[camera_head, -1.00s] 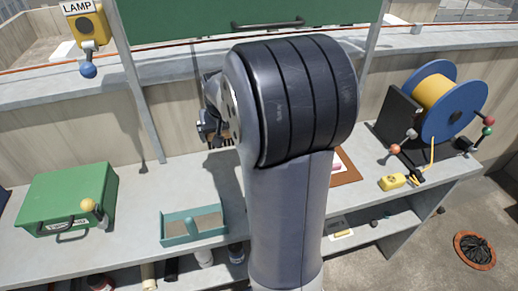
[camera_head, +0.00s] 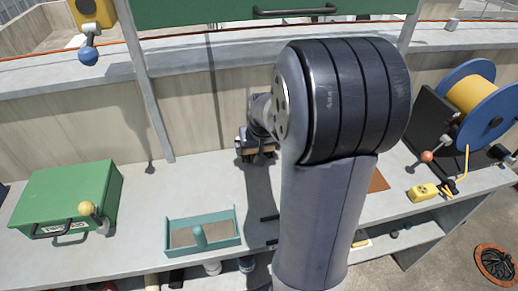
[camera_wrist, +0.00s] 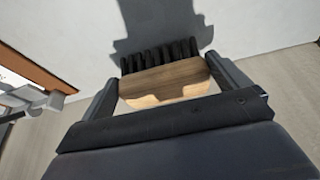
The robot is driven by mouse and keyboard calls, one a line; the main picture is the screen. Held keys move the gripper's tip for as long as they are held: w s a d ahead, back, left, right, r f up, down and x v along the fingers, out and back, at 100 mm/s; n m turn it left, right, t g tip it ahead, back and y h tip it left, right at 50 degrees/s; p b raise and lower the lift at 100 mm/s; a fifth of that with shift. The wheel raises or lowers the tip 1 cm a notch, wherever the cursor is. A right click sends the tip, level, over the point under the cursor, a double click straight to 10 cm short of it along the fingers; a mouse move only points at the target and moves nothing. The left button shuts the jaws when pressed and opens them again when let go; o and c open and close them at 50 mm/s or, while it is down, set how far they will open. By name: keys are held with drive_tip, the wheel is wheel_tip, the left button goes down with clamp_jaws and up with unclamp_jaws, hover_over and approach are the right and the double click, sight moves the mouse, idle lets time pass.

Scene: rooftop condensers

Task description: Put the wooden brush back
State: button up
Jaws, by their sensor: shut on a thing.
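My gripper (camera_wrist: 163,98) is shut on the wooden brush (camera_wrist: 165,82). The brush has a pale brown wooden block with a row of dark bristles on its far side, between the two fingers. In the head view my gripper (camera_head: 258,150) is small and partly behind my arm, near the back of the grey bench, with a bit of the brush's brown wood (camera_head: 250,151) showing. A shadow of gripper and brush falls on the pale surface beyond the bristles. I cannot tell whether the brush touches anything.
A shallow teal tray (camera_head: 236,240) with an upright teal piece lies on the bench (camera_head: 140,240). A green box (camera_head: 72,195) stands left, a blue-and-yellow cable reel (camera_head: 490,118) and yellow device (camera_head: 423,192) right. A brown board (camera_head: 378,181) is partly hidden by my arm.

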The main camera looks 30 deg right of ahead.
drive_tip(key=shift+f, duration=0.25)
drive_tip(key=shift+f, duration=0.15)
drive_tip(key=o, duration=0.6)
drive_tip(key=shift+r, duration=0.2)
drive_tip(key=shift+r, duration=0.25)
drive_tip(key=p+v, duration=0.1)
drive_tip(key=v, duration=1)
drive_tip(key=shift+s+a+r, duration=0.1)
drive_tip(key=shift+s+r, duration=0.15)
